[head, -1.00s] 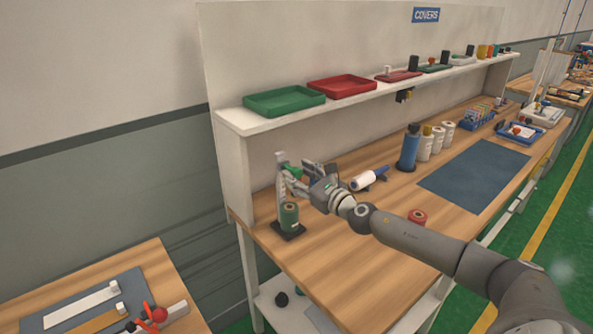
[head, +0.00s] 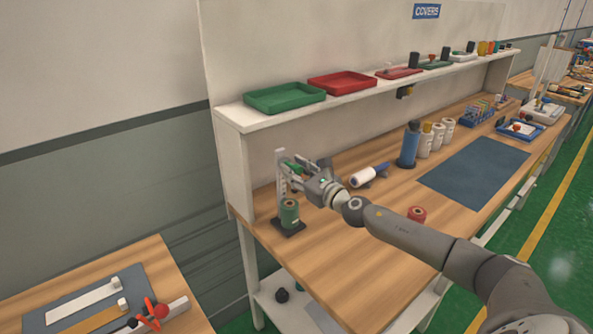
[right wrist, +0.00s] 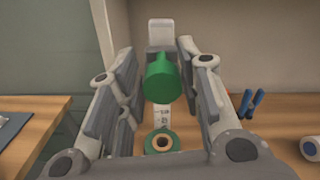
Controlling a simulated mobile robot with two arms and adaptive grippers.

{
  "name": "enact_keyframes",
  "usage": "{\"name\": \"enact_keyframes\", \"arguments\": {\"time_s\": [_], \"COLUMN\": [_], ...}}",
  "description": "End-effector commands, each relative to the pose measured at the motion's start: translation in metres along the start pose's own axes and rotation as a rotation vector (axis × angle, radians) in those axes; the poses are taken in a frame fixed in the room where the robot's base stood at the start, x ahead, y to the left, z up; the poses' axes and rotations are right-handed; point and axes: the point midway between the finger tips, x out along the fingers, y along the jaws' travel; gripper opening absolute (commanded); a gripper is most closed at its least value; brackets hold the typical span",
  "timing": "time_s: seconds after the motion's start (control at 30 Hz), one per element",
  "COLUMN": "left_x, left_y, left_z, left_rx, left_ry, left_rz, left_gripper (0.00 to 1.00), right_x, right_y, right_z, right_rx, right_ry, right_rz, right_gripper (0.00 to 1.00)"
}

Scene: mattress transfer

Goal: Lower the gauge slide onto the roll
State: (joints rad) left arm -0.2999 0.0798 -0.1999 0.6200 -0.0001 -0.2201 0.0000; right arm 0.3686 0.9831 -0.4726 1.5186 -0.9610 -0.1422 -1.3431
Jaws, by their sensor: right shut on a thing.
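The gauge stands at the near left end of the bench, with a pale upright column (head: 281,180) on a dark base (head: 291,228). Its green slide (right wrist: 162,78) is high on the column and sits between the fingers of my right gripper (head: 293,167). The right gripper also shows in the right wrist view (right wrist: 162,85), shut on the slide. The green roll (head: 289,213) stands upright on the base, below the slide with a gap between them. In the right wrist view the roll's top and hollow core (right wrist: 162,143) show below the slide. My left gripper is not in view.
A white roll on a blue holder (head: 364,177) lies right of the gauge. A red roll (head: 417,214) stands near the front edge. A shelf (head: 240,119) with green and red trays runs above the bench. A dark blue mat (head: 475,170) lies clear further right.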

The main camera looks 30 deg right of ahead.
Motion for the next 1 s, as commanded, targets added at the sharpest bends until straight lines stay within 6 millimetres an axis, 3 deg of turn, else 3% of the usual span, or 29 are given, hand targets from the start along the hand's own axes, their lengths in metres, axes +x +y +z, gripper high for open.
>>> {"name": "enact_keyframes", "arguments": {"time_s": [0.27, 0.8, 1.0], "left_x": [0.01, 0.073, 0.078], "left_y": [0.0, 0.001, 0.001], "left_z": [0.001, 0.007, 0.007], "left_rx": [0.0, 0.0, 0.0], "left_ry": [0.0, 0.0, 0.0], "left_rz": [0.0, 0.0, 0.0], "left_gripper": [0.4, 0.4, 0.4], "right_x": [0.0, 0.0, 0.0], "right_y": [-0.001, 0.012, 0.013], "right_z": [-0.01, -0.076, -0.083], "right_rx": [-0.002, -0.003, -0.002], "right_ry": [-0.001, 0.0, -0.001], "right_rz": [-0.006, -0.008, -0.009], "right_gripper": [0.0, 0.0, 0.0]}}
